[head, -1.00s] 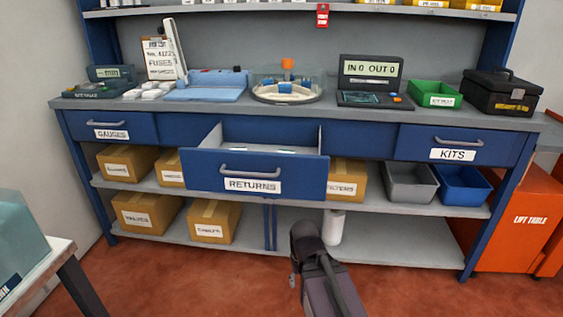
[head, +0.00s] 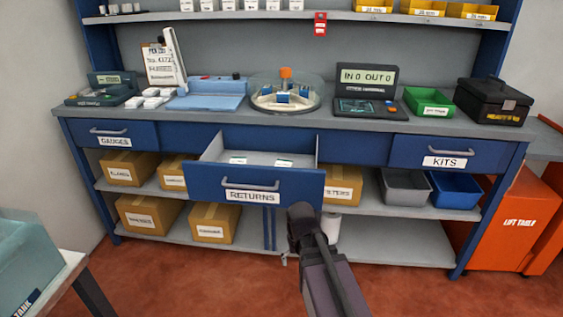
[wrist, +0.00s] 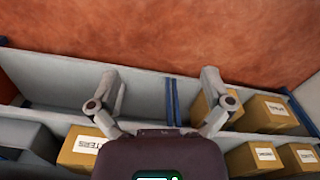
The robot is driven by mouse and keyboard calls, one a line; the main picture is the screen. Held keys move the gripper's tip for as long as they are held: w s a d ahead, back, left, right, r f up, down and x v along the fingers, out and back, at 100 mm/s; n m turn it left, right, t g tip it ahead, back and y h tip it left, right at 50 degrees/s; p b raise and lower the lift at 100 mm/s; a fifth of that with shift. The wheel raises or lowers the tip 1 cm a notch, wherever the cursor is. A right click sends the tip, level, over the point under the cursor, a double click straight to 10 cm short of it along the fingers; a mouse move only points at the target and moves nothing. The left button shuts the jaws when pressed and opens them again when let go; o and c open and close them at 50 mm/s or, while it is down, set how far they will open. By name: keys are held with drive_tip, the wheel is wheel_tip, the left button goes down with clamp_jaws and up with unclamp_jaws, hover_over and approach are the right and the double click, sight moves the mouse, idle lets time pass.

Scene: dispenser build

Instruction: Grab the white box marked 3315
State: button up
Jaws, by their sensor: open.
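No number 3315 is legible on any white box. Two small white items (head: 284,163) (head: 238,160) with green marks lie inside the open RETURNS drawer (head: 253,186). Several small white boxes (head: 152,97) sit on the bench by the clipboard, and more white boxes (head: 250,5) stand on the upper shelf. My gripper (head: 300,211) is in front of the RETURNS drawer's lower right edge, apart from the white boxes. In the wrist view my gripper (wrist: 160,76) has its fingers spread wide, with nothing between them.
The bench holds a clear-domed carousel (head: 286,94), an IN/OUT display (head: 367,77), a green bin (head: 428,102) and a black case (head: 493,103). Cardboard boxes (head: 149,212) and a grey bin (head: 404,186) fill the lower shelves. A side table (head: 70,265) is at left.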

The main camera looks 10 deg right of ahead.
drive_tip(key=shift+m, duration=0.8)
drive_tip(key=w+r+p, duration=0.3)
drive_tip(key=r+p, duration=0.5)
drive_tip(key=w+r+p, duration=0.3)
drive_tip(key=r+p, duration=0.5)
drive_tip(key=r, duration=0.1)
drive_tip(key=w+r+p, duration=0.3)
drive_tip(key=r+p, duration=0.6)
drive_tip(key=shift+w+d+r, duration=0.2)
drive_tip(key=shift+w+r, duration=0.05)
drive_tip(key=shift+w, duration=0.15)
wheel_tip(320, 180, up, 3)
drive_tip(key=m+p, duration=0.3)
hover_over(283, 165)
drive_tip(key=shift+f, duration=0.15)
wheel_tip(283, 165, down, 8)
drive_tip(key=b, duration=0.8)
drive_tip(key=shift+f+b, duration=0.15)
drive_tip(key=shift+b, duration=0.2)
drive_tip(key=shift+f, duration=0.1)
drive_tip(key=shift+f+b, duration=2.5)
drive_tip(key=shift+b, duration=0.1)
drive_tip(key=c, duration=1.1)
